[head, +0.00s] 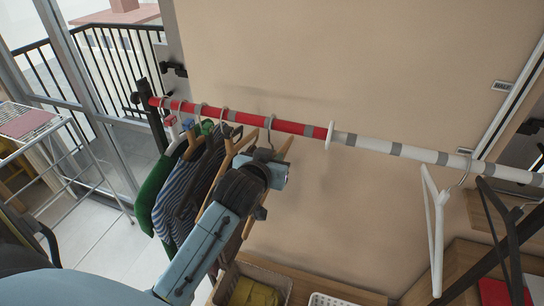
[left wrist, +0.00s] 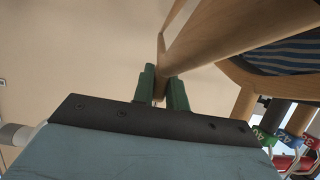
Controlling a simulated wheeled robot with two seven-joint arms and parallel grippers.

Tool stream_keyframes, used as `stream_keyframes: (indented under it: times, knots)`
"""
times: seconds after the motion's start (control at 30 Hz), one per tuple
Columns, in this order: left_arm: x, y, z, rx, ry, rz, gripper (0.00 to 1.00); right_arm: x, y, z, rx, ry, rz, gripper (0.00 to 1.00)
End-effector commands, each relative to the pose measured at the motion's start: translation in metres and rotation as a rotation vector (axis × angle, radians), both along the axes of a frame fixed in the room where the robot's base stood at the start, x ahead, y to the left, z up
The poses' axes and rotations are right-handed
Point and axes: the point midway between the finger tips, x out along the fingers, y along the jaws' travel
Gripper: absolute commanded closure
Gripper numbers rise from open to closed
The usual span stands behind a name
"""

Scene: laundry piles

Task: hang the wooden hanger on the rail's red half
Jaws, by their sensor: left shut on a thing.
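The wooden hanger (head: 284,150) is in my left gripper (head: 268,172), close below the rail. Its metal hook (head: 271,121) overlaps the rail's red half (head: 291,127), left of the white divider disc. I cannot tell whether the hook rests on the rail. In the left wrist view the green fingertips (left wrist: 165,92) are closed on the hanger's wood (left wrist: 205,36) near where its arms meet. My wrist hides much of the hanger in the head view. My right gripper is not in view.
Clothes on hangers (head: 180,195) crowd the red half's left end, close to my left gripper. A white disc (head: 330,134) divides the rail. A white hanger (head: 437,225) and a dark hanger (head: 503,240) hang on the white half. A basket (head: 283,279) stands below.

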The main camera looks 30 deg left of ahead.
Motion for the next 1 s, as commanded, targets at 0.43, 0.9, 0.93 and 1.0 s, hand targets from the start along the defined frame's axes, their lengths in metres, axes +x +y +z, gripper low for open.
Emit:
stream_keyframes:
  times: [0.43,0.9,0.93,1.0]
  knots:
    - [-0.0001,-0.0001,0.0004,0.0,-0.001,0.0,0.82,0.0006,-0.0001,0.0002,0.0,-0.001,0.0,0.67]
    - [-0.0001,0.0,-0.0001,0.0,0.0,0.0,0.6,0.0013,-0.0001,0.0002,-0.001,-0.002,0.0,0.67]
    - [-0.0001,0.0,-0.0001,0.0,0.0,0.0,0.6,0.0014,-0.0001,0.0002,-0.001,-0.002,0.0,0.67]
    - [-0.0001,0.0,-0.0001,0.0,0.0,0.0,0.6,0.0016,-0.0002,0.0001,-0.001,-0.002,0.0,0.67]
